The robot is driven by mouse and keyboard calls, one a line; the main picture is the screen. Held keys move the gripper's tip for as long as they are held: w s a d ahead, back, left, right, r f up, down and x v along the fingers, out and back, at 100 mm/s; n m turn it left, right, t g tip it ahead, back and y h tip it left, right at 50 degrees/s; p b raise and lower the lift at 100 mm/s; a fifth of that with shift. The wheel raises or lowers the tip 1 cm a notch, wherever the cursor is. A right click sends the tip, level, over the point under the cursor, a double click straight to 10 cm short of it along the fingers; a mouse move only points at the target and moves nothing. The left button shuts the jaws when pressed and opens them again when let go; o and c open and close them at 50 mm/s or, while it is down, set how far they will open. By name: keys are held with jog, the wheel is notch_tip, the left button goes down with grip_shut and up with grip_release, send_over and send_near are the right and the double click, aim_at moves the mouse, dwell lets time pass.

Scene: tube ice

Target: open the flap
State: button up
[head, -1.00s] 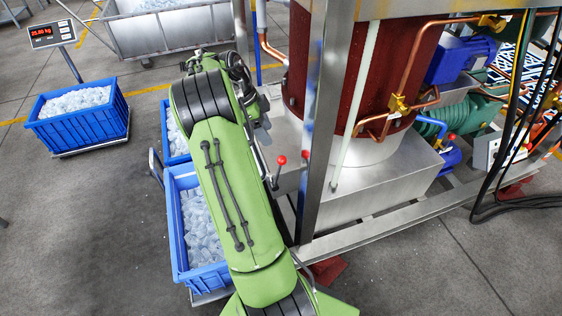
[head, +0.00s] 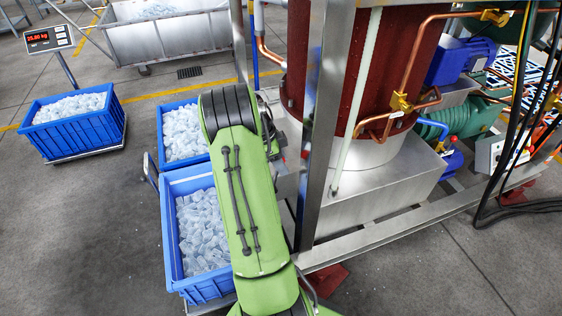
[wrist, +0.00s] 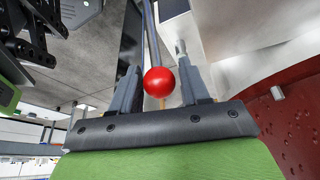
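A red ball knob (wrist: 159,81) shows in the wrist view between the two fingers of my gripper (wrist: 160,84). The fingers stand apart on its left and right, with a narrow gap visible at the right. I cannot tell whether the left finger touches it. A grey bar runs upward in the picture behind the knob. In the head view my green arm hides the gripper and the knob. I cannot make out the flap itself in either view.
The steel frame post (head: 318,120) and the dark red cylinder (head: 372,75) stand close right of my arm. Blue crates of ice stand below (head: 177,240) and behind (head: 183,135); another crate (head: 75,125) is at left by the scale display (head: 48,39). Open floor lies at lower left.

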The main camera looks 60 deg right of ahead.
grip_shut()
jog(key=shift+d, duration=0.1)
jog(key=shift+s+d+f+t+y+b, duration=0.15)
jog(key=shift+s+d+f+t+y, duration=0.05)
jog(key=shift+s+d, duration=0.25)
jog(key=shift+s+d+f+t+y+b, duration=0.2)
jog(key=shift+s+d, duration=0.15)
jog(key=shift+s, duration=0.15)
jog(key=shift+o, duration=1.5)
grip_release()
jog(key=shift+d, duration=0.15)
